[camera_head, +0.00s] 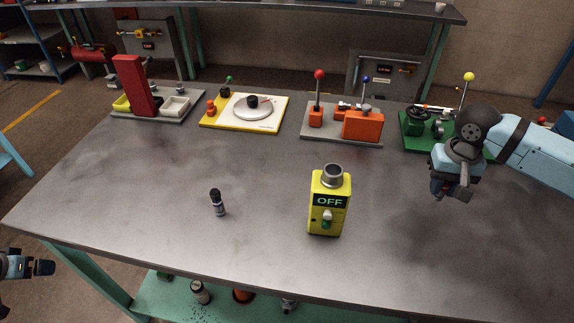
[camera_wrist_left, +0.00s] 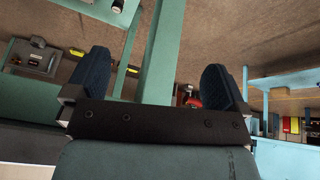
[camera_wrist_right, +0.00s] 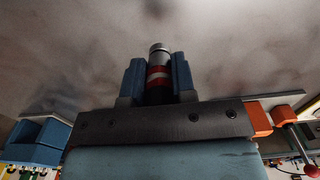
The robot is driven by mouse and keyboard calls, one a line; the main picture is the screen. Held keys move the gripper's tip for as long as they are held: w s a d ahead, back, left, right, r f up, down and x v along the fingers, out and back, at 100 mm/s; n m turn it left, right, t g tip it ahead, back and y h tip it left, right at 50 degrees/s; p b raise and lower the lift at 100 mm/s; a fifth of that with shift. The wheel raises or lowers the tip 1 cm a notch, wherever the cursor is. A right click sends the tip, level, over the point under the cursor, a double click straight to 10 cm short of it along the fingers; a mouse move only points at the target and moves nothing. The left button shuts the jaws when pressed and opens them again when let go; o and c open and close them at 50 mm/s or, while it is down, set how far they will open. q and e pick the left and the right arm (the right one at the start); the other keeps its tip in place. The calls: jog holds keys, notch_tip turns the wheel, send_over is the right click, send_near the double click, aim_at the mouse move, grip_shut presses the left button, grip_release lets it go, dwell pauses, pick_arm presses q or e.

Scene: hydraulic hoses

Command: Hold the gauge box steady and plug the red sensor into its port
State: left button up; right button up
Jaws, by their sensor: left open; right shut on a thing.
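The yellow gauge box (camera_head: 318,218) stands upright near the front middle of the table. It has a display reading OFF, a round grey port (camera_head: 333,174) on top and a green knob low on its front. My right gripper (camera_head: 440,194) is above the table's right side, apart from the box. In the right wrist view it is shut on the red sensor (camera_wrist_right: 159,74), a dark cylinder with a red band and silver tip. In the head view the sensor is hard to make out. My left gripper (camera_head: 46,267) is open and empty, off the table's front left; its fingers (camera_wrist_left: 158,82) show spread.
A dark sensor with a pale band (camera_head: 217,203) stands left of the box. Along the back are a red-post fixture (camera_head: 133,85), a yellow dial board (camera_head: 242,112), an orange lever fixture (camera_head: 362,125) and a green fixture (camera_head: 415,144).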

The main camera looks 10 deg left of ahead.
pick_arm(q)
jog(key=w+a+r+m+t, duration=0.2)
jog(key=a+r, duration=0.5)
jog(key=r, duration=0.5)
jog(key=w+a+r+m+t, duration=0.15)
jog(key=a+r, duration=0.45)
jog(key=r, duration=0.7)
jog(key=w+d+f+m+h, duration=0.2)
jog(key=w+d, duration=0.5)
jog(key=d, duration=0.5)
jog(key=w+d+f+m+h, duration=0.15)
jog(key=w+d, duration=0.45)
jog(key=d, duration=0.7)
jog(key=w+d+f+m+h, duration=0.1)
jog(key=w+d+m+h, duration=0.15)
jog(key=w+d, duration=0.7)
jog(key=m+g+h, duration=0.3)
jog(key=m+h, duration=0.4)
send_near(325, 174)
jog(key=x, duration=1.2)
jog(key=shift+w+f, duration=0.1)
jog(key=shift+a, duration=0.1)
jog(key=shift+c, duration=0.2)
